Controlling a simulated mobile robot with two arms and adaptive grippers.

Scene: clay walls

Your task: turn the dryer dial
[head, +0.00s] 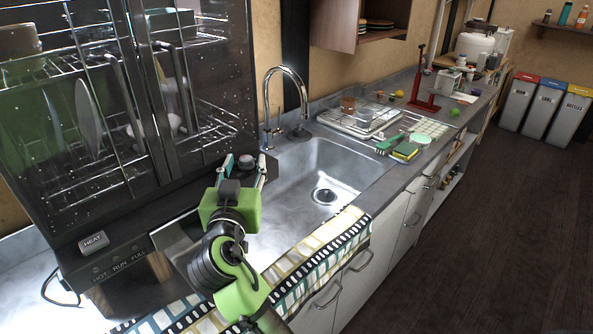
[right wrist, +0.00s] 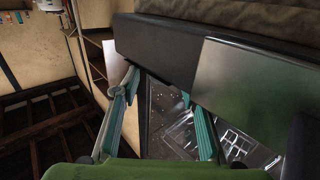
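The dryer (head: 150,215) is a tall dark dish cabinet with clear doors at the left in the head view. In the right wrist view my open gripper (right wrist: 160,86) faces a dark panel (right wrist: 155,48); no dial is clear there. My left gripper is not in view.
A steel sink (head: 330,168) with a tall faucet (head: 287,100) lies to the right. A patterned towel (head: 310,262) drapes over the counter edge. Beyond are a dish rack (head: 350,120), sponge (head: 405,150) and bins (head: 545,105).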

